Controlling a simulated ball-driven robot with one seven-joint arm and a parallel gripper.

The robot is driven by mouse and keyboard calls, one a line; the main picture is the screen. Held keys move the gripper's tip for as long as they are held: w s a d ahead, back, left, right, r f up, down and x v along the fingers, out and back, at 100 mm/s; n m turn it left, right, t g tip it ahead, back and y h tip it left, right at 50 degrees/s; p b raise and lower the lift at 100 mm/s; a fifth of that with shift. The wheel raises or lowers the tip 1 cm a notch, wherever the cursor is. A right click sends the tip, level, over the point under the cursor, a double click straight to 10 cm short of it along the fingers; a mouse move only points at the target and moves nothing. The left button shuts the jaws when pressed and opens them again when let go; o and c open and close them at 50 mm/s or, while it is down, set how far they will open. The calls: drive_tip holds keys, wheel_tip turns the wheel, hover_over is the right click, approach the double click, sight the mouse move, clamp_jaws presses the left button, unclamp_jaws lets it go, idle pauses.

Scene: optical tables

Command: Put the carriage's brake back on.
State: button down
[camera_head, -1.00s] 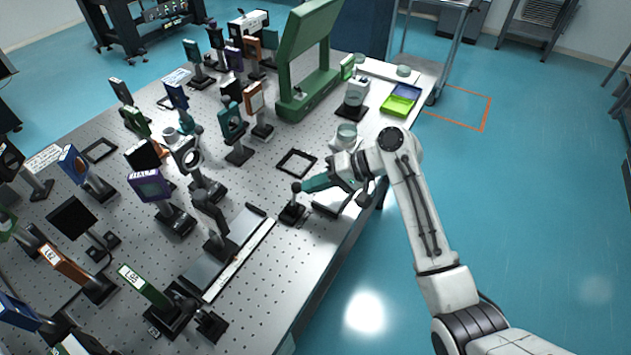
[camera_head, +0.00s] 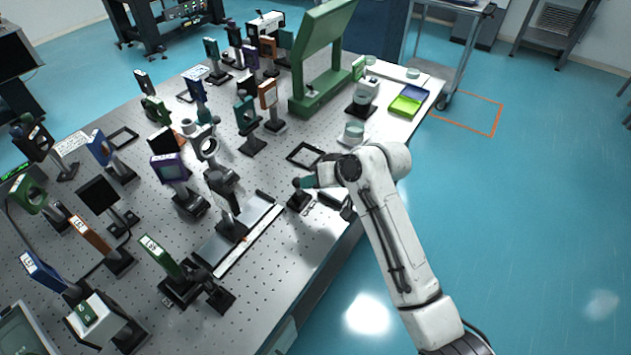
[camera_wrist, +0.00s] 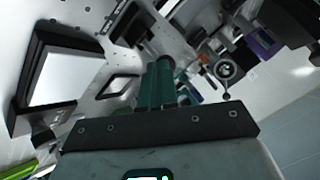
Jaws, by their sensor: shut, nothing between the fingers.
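The carriage (camera_head: 232,229) is a dark block on the long rail (camera_head: 247,243) near the table's front edge, carrying a dark upright plate. I cannot make out its brake for certain. A short black post with a round knob (camera_head: 297,184) stands right of the rail's far end. My gripper (camera_head: 306,182) is shut and empty, its teal fingers beside that knob; I cannot tell whether they touch it. In the wrist view the closed teal fingers (camera_wrist: 162,70) point at a dark part just beyond the tips, which they partly hide.
Several optic mounts on posts crowd the table left of the rail. A black square frame (camera_head: 305,155) lies behind my gripper. A green stand (camera_head: 318,60) and a yellow-green tray (camera_head: 405,106) are farther back. Open floor lies right of the table.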

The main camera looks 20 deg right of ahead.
drive_tip(key=shift+s+a+f+n+t+h+p, duration=0.15)
drive_tip(key=shift+s+a+n+t+h+p, duration=0.45)
drive_tip(key=shift+a, duration=0.25)
drive_tip(key=shift+r+p, duration=0.65)
drive_tip(key=shift+r, duration=0.2)
